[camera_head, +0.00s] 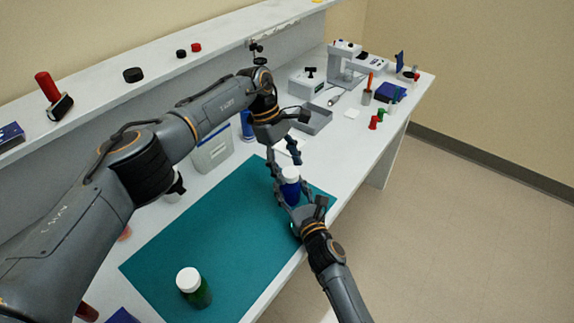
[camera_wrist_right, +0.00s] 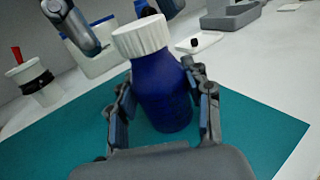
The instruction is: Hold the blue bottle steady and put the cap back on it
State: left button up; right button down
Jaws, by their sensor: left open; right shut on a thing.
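The blue bottle (camera_head: 291,191) stands upright at the far right part of the teal mat (camera_head: 225,225). My right gripper (camera_head: 292,196) is shut around its body, with one finger on each side, as the right wrist view also shows for the bottle (camera_wrist_right: 163,97). The white cap (camera_head: 290,173) sits on top of the bottle and covers its mouth; it also shows in the right wrist view (camera_wrist_right: 141,37). I cannot tell how tightly it is seated. My left gripper (camera_head: 284,157) is open just above and behind the cap, apart from it.
A green bottle with a white cap (camera_head: 194,287) stands on the mat's near part. A white box (camera_head: 212,151), a grey tray (camera_head: 312,119) and a blue-handled item (camera_head: 247,126) stand behind. The mat's middle is clear. A raised shelf (camera_head: 150,88) runs along the back.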

pick_arm(q)
notch_tip(320, 180, up, 4)
jog(key=shift+r, duration=0.15)
jog(key=shift+c, duration=0.5)
